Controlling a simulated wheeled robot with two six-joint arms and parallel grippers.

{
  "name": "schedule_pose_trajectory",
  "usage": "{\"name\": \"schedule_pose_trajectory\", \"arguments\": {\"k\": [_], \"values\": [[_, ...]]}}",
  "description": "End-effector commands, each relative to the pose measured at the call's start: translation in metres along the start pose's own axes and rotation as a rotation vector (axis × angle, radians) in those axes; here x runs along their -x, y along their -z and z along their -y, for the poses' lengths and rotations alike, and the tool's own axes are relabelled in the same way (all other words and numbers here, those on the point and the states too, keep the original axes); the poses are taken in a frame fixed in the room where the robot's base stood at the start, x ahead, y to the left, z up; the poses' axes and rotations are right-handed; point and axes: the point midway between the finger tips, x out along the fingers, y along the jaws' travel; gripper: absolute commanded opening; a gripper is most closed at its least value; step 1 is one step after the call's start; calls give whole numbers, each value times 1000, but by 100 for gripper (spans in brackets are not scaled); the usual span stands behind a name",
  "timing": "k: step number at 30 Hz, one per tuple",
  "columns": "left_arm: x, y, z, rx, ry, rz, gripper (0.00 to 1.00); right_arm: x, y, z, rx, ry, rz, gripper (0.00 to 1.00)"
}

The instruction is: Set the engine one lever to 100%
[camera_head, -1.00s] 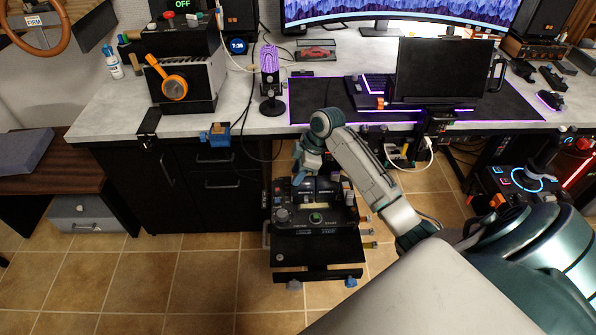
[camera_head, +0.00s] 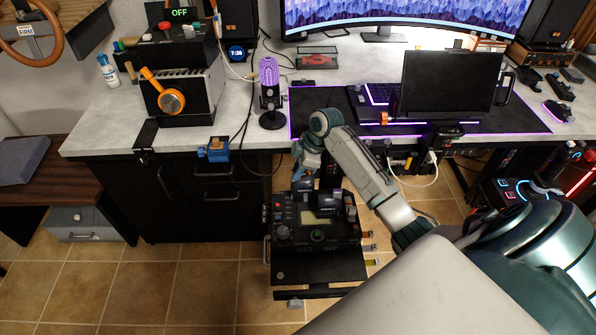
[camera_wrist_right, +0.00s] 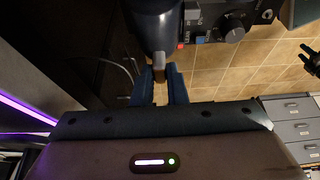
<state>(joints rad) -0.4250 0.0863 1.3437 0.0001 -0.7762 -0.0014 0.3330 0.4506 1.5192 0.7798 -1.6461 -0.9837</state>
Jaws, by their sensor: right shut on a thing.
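The throttle unit (camera_head: 284,249), a dark box with knobs, a small screen and lever handles, is mounted low in front of the desk. My right gripper (camera_head: 300,177) reaches down to its far left part, at the left lever (camera_head: 304,184). The right wrist view shows the two blue fingers of this gripper (camera_wrist_right: 159,82) closed around a small grey-brown tab by a dark rounded handle (camera_wrist_right: 154,25). Lever labels are too small to read, so I cannot confirm which is engine one. A second dark handle (camera_head: 329,200) stands to the right. My left gripper is out of view.
The desk (camera_head: 225,115) edge lies just behind the throttle unit. A blue clamp (camera_head: 216,149) hangs at the desk edge to the left. Tiled floor is clear at the lower left.

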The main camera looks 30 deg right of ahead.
Motion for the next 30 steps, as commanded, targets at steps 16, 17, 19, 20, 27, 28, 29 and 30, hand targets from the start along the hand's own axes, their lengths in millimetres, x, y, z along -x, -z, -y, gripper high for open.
{"name": "schedule_pose_trajectory", "arguments": {"k": [16,17,19,20,27,28,29,30], "values": [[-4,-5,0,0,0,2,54,0,0,-10,0,-5,-1,32],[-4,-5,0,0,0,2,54,0,0,-10,0,-4,-1,35],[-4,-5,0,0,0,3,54,0,0,-9,-1,-3,-1,35],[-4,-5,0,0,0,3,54,-1,0,-9,-1,-2,-1,35],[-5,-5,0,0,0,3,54,3,0,-9,0,-1,-1,35],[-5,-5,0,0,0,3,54,6,0,-9,0,-2,-1,35],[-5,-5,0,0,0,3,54,10,-1,-9,1,-3,-1,35],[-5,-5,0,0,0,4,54,16,-1,-10,1,-3,0,35]]}}
